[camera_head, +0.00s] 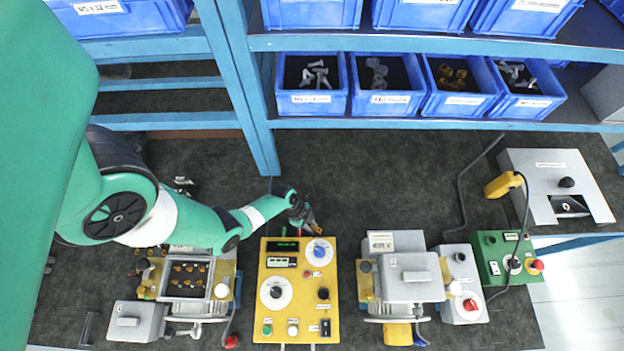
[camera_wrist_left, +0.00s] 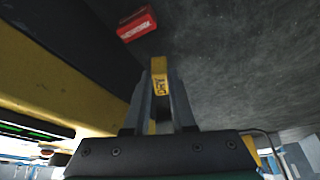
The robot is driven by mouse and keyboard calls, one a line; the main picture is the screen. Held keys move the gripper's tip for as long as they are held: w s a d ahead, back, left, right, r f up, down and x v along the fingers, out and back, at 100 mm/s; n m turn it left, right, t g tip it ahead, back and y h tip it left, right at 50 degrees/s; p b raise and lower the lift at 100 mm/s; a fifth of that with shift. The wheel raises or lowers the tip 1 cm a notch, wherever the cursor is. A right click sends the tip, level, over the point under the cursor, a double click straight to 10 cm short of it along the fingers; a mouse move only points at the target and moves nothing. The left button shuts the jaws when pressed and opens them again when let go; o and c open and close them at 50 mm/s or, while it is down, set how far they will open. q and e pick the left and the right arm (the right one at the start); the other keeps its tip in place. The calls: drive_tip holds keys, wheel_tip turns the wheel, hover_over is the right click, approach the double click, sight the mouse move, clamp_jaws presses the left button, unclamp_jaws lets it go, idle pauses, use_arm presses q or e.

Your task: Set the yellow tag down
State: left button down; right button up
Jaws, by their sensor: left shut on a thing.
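My left gripper (camera_head: 312,225) hangs over the dark bench mat, just behind the back edge of the yellow control panel (camera_head: 297,264). In the left wrist view the gripper (camera_wrist_left: 160,92) is shut on the yellow tag (camera_wrist_left: 160,77), which stands between the fingertips with dark lettering on it. Whether the tag touches the mat cannot be told. In the head view the tag is too small to make out clearly. My right gripper is not in view.
A red lettered tag (camera_wrist_left: 137,24) lies on the mat ahead of the fingers in the left wrist view. Blue bins (camera_head: 311,99) with parts line the shelf behind. Grey blower housings (camera_head: 411,277) stand right of the panel. The mat (camera_head: 380,170) behind the panel is largely clear.

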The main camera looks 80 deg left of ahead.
use_arm(q)
drive_tip(key=shift+f, duration=0.15)
wheel_tip(320, 180, down, 4)
drive_tip(key=b, duration=0.3)
drive_tip(key=shift+b, duration=0.35)
drive_tip(key=shift+r, duration=0.25)
drive_tip(key=shift+f, duration=0.25)
drive_tip(key=c, duration=0.7)
unclamp_jaws()
drive_tip(key=shift+r, duration=0.1)
drive_tip(key=shift+c, duration=0.2)
drive_tip(key=shift+r, duration=0.1)
